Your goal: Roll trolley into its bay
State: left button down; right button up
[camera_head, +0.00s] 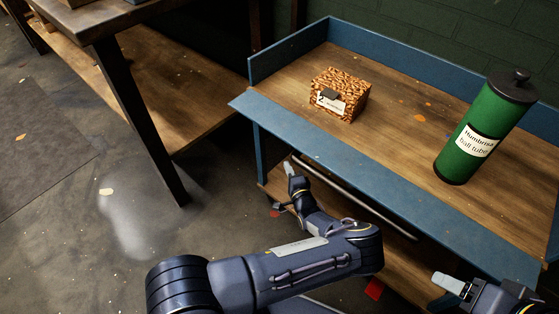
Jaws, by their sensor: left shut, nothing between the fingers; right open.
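The trolley (345,160) has a blue frame and a wooden top, and stands at the right. A grey push bar (352,193) runs along its near side, below the blue front edge. My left gripper (290,170) is shut and empty, by the left end of the bar; I cannot tell whether it touches it. My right gripper (447,284) is open, low at the right in front of the trolley, partly cut off by the frame's edge. I cannot make out a marked bay.
A brown patterned box (341,94) and a tilted-looking green ball tube (478,128) stand on the trolley's top. A wooden bench (184,85) with dark legs stands at the left, near the trolley's left corner. Open floor (90,235) lies at the lower left.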

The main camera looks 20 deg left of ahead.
pick_arm(q)
jog(key=w+a+b, duration=0.2)
jog(key=a+b, duration=0.1)
jog(key=a, duration=0.4)
jog(key=shift+w+a+b, duration=0.3)
jog(key=shift+w+a, duration=0.1)
pick_arm(e)
jog(key=shift+f, duration=2)
